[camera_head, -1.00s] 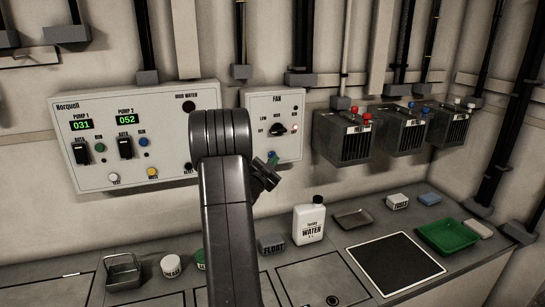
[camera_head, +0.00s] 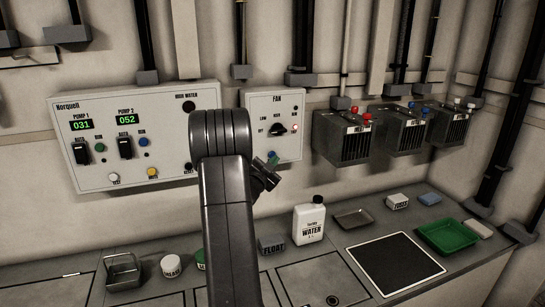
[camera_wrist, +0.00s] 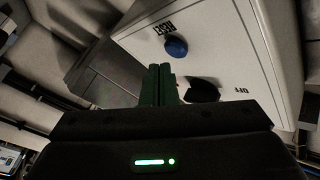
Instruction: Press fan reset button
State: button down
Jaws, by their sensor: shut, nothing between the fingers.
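The fan panel (camera_head: 289,104) is a white box on the wall, with a dark selector knob (camera_head: 279,131) and a red light. Its blue button, marked RESET (camera_wrist: 176,47), shows clearly in the wrist view. In the head view a small blue spot at the panel's lower edge appears to be this button (camera_head: 271,154). My gripper (camera_wrist: 160,68) is shut and empty, its green fingers together. In the wrist view the fingertips lie just below and left of the button; a small gap shows between them. In the head view my gripper (camera_head: 273,162) is partly hidden by my arm.
The Norquell pump panel (camera_head: 70,155) is left of the fan panel. Three grey boxes with coloured caps, the nearest (camera_head: 343,138), hang to the right. Below, the counter holds a white water bottle (camera_head: 309,222), a float block (camera_head: 271,244) and a green tray (camera_head: 425,231).

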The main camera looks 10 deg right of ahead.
jog(key=shift+w, duration=0.1)
dwell(0.3)
jog(key=shift+w, duration=0.35)
jog(key=shift+w+a, duration=0.15)
jog(key=shift+w, duration=0.3)
dwell(0.6)
jog(key=shift+s+b, duration=0.1)
jog(key=shift+b, duration=0.2)
jog(key=shift+s+b, duration=0.5)
jog(key=shift+s, duration=0.25)
